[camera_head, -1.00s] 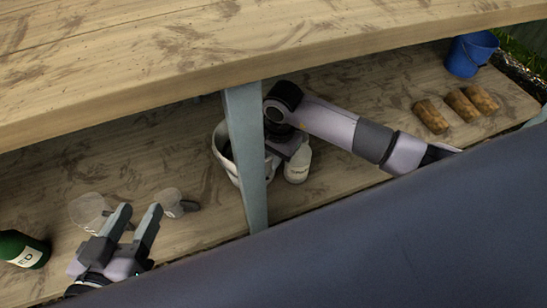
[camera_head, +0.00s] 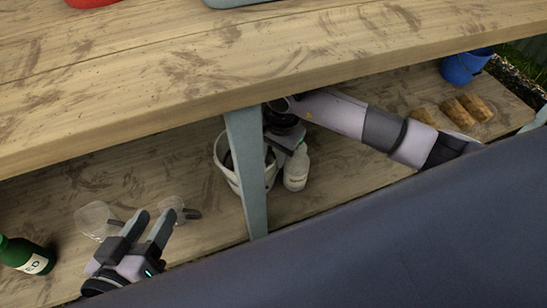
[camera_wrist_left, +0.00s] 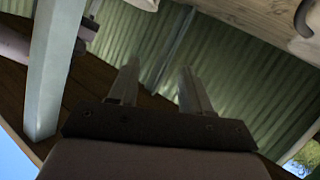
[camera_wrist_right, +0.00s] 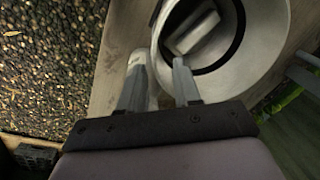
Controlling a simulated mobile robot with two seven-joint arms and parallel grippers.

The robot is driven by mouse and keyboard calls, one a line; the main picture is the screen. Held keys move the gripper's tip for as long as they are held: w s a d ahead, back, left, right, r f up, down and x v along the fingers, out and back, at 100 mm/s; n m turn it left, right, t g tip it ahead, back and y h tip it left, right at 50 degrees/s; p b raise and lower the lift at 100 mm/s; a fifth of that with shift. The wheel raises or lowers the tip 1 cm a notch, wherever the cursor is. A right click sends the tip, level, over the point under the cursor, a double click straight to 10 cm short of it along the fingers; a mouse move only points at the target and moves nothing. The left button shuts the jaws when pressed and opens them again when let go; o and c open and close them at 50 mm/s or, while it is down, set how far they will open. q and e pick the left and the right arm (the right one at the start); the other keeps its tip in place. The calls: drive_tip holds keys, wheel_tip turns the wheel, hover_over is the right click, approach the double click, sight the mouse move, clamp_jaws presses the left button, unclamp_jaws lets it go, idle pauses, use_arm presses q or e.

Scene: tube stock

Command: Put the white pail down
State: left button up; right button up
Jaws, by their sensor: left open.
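The white pail (camera_head: 224,160) is on the lower shelf behind the blue-grey post in the head view, partly hidden by the post and my right wrist. In the right wrist view, its round rim (camera_wrist_right: 281,30) and dark inside show, with a pale block-like thing inside. My right gripper (camera_wrist_right: 159,78) has one finger inside the pail and one outside, with the pail's near wall between them. A small gap shows beside the wall. Whether the pail's base touches the shelf is hidden. My left gripper (camera_head: 151,222) is open and empty over the front left of the shelf.
A white bottle (camera_head: 296,170) stands close right of the pail. Clear scoop-like items (camera_head: 95,218) and a green bottle (camera_head: 22,256) lie left. Brown blocks (camera_head: 452,108) and a blue bucket (camera_head: 463,68) are far right. The post (camera_head: 247,180) and upper tabletop (camera_head: 190,75) limit access.

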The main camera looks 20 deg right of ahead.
use_arm(q)
drive_tip(key=shift+d+r+g+p, duration=0.15)
drive_tip(key=shift+d+g+p, duration=0.15)
drive_tip(key=shift+p, duration=0.4)
use_arm(e)
drive_tip(key=r, duration=0.5)
drive_tip(key=shift+s+d+r, duration=0.2)
drive_tip(key=shift+s+r, duration=0.05)
drive_tip(key=shift+r, duration=0.15)
drive_tip(key=shift+d, duration=0.1)
